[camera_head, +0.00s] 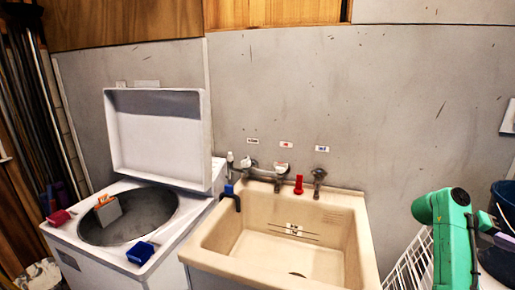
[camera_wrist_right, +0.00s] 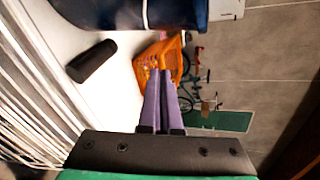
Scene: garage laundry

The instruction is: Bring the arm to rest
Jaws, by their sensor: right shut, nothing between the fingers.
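My right arm (camera_head: 450,225), green with dark joint caps, stands folded at the right edge of the head view, beside the sink and in front of a white wire rack. My right gripper (camera_wrist_right: 163,80) shows in the right wrist view with its two purple fingers together and nothing between them. Behind the fingertips in that view is an orange basket-like thing (camera_wrist_right: 158,62), and I cannot tell how far off it is. My left arm and left gripper are in neither view.
A beige sink (camera_head: 215,235) with taps stands in the middle. Left of it is a white washing machine (camera_head: 185,245) with its lid (camera_head: 158,130) up. A white wire rack (camera_head: 405,262) and a dark blue bucket (camera_head: 505,205) are near my right arm. Grey tiled floor shows in the wrist view.

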